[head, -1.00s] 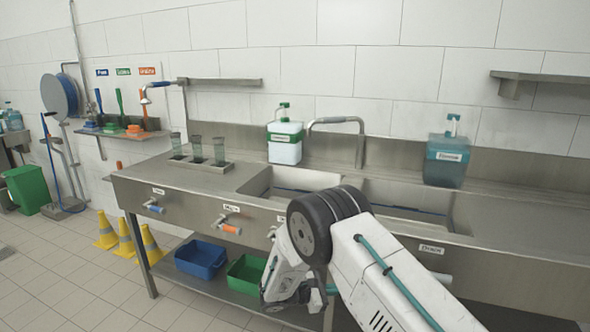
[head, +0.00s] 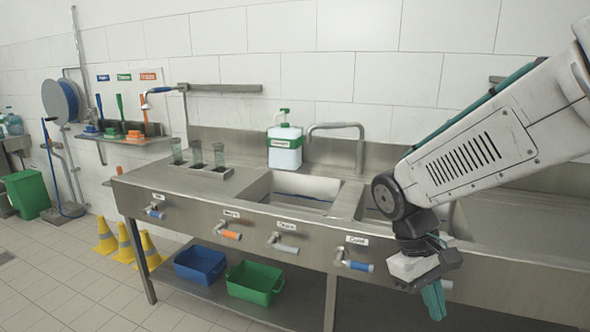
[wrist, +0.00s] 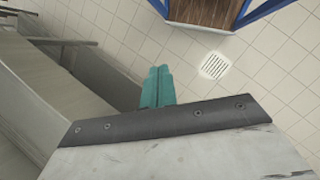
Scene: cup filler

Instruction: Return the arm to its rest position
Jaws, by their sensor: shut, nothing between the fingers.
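My gripper (head: 434,300) hangs at the end of my white arm at the right of the head view, in front of the counter's front panel. It points down. Its teal fingers are together and empty; they also show shut side by side in the wrist view (wrist: 158,86), over the tiled floor. The fingers look clear of the counter.
The steel sink counter (head: 215,205) has several taps along its front. A green-capped bottle (head: 285,153) stands behind the sink. Blue (head: 200,264) and green (head: 254,283) bins sit on the lower shelf. A floor drain (wrist: 214,65) shows.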

